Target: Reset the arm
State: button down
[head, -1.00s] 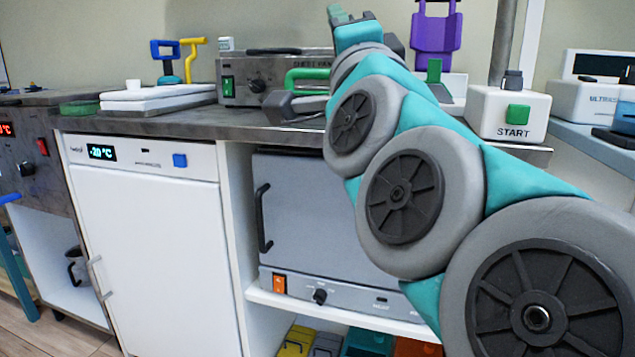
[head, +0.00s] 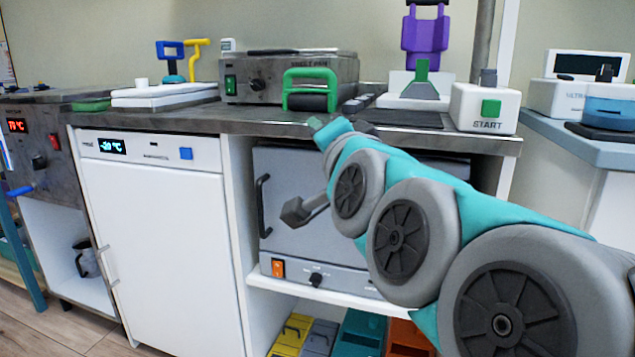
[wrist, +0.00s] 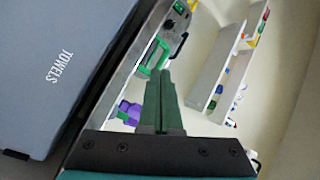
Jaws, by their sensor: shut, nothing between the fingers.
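My gripper (wrist: 164,80) shows in the wrist view with its two dark green fingers together and nothing between them. In the head view my teal and grey arm (head: 410,215) reaches from the lower right up toward the counter's front edge. My fingers cannot be made out clearly in that view.
Below are a white fridge (head: 160,235) and a grey oven (head: 285,180). A TOWELS panel (wrist: 50,70) is close by at left.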

notch_tip(320, 180, down, 20)
jog(key=s+d+n+g+h, duration=0.2)
jog(key=s+d+n+g, duration=0.15)
jog(key=g, duration=0.35)
jog(key=s+d+f+n+g, duration=0.1)
jog(key=s+d+f+g, duration=0.15)
jog(key=f, duration=0.25)
jog(key=s+d+f+n+g+h, duration=0.1)
jog(key=s+f, duration=0.2)
jog(key=f, duration=0.1)
jog(key=s+d+f+n+g, duration=0.1)
jog(key=s+f+g, duration=0.15)
jog(key=f, duration=0.25)
jog(key=s+d+f+n+g+h, duration=0.1)
jog(key=s+d+f+g, duration=0.25)
jog(key=s, duration=0.55)
jog(key=s+d+f+n+g+h, duration=0.1)
jog(key=s+d+f+g, duration=0.25)
jog(key=s, duration=0.45)
notch_tip(320, 180, up, 13)
jog(key=p, duration=1.2)
jog(key=shift+f+p, duration=0.15)
jog(key=shift+p, duration=0.25)
jog(key=shift+w+a, duration=0.1)
